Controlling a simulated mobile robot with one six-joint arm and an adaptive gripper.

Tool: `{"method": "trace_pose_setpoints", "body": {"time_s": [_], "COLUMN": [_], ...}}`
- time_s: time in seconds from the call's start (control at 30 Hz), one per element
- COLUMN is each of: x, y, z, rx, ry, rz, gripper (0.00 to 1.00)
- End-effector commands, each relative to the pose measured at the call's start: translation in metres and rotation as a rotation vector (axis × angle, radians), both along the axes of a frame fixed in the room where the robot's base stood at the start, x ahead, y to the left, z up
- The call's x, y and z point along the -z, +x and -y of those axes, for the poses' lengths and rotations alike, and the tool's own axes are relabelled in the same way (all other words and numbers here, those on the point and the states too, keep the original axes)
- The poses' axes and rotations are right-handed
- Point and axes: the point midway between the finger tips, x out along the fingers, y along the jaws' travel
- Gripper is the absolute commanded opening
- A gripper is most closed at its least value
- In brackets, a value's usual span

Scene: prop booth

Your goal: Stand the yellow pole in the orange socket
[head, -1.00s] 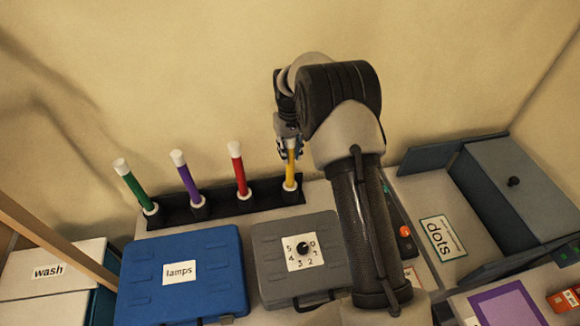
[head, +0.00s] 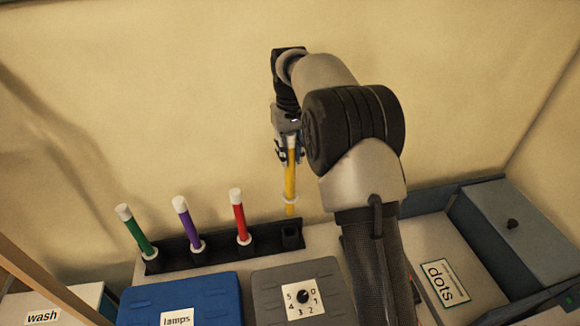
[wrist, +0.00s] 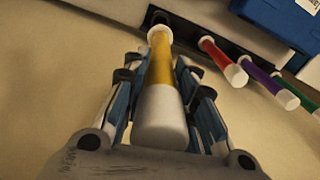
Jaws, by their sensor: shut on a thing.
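The yellow pole (head: 291,180) hangs upright in my gripper (head: 289,157), its lower end clear above an empty black holder (head: 291,237) at the right end of the black rack. In the wrist view my gripper (wrist: 158,82) is shut around the yellow pole (wrist: 160,70), with the pole's white end towards the camera and a white collar at its far end. I cannot make out an orange socket in either current view.
Red (head: 239,216), purple (head: 187,222) and green (head: 134,230) poles stand left in the rack (head: 217,241). In front are a blue case (head: 215,295) and a grey case with a dial (head: 270,282).

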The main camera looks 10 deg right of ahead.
Motion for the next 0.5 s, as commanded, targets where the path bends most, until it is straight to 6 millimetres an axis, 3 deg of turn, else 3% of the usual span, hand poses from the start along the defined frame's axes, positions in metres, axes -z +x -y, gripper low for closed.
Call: {"method": "trace_pose_setpoints", "body": {"time_s": [0.13, 0.5], "x": [-0.0136, -0.0156], "y": [0.0002, 0.0001], "z": [0.0000, 0.0000], "rx": [0.000, 0.000], "ry": [0.000, 0.000], "rz": [0.001, 0.001], "gripper": [0.00, 0.00]}}
